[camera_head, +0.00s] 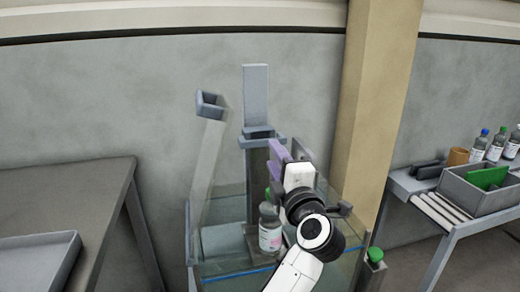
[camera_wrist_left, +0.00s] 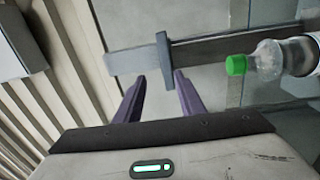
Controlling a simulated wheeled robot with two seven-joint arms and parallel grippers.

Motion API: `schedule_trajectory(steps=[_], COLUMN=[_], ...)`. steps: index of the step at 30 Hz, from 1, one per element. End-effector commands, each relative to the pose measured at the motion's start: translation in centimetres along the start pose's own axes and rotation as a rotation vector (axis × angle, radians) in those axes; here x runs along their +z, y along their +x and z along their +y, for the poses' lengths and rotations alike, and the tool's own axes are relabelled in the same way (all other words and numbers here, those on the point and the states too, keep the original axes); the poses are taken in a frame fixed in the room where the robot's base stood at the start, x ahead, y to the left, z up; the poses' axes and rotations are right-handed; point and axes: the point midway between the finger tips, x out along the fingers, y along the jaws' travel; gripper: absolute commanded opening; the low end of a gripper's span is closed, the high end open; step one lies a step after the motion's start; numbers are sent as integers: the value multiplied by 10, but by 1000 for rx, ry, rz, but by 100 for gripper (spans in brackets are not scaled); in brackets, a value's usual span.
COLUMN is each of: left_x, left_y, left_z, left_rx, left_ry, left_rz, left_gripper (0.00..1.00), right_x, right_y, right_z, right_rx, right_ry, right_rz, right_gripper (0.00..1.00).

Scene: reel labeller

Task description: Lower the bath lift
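The bath lift is a grey upright column (camera_head: 256,95) with a grey collar (camera_head: 262,139) around it, standing at a glass-walled tank (camera_head: 235,270). A clear bottle (camera_head: 270,235) with a green cap is at the tank, below the collar; in the left wrist view the bottle (camera_wrist_left: 268,60) lies to the right. My left gripper (camera_head: 288,148) is beside the column at about collar height. In the left wrist view its purple fingers (camera_wrist_left: 160,76) are apart, with a grey crosspiece (camera_wrist_left: 163,58) just beyond their tips. I cannot tell whether they touch it. My right gripper is out of view.
A grey chute-like post (camera_head: 208,155) leans left of the column. A tan pillar (camera_head: 378,90) stands close on the right. A table with a tray (camera_head: 40,262) is at left; a roller bench with a grey bin (camera_head: 480,190) and bottles (camera_head: 496,146) is at right.

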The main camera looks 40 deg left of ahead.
Motion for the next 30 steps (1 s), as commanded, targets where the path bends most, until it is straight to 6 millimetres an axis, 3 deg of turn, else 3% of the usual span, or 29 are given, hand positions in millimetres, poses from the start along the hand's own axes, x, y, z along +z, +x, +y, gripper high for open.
schedule_trajectory(steps=[7, 21, 30], left_x=[3, 4, 4], left_y=[17, 95, 106], left_z=[-7, -13, -14], left_rx=[-76, -74, -75], left_ry=[-47, -46, -48], left_rz=[-4, -4, -5], left_gripper=[36, 36, 36], right_x=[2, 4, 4], right_y=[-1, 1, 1], right_z=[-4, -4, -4], right_rx=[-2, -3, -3], right_ry=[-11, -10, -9], right_rz=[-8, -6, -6], right_gripper=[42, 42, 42])
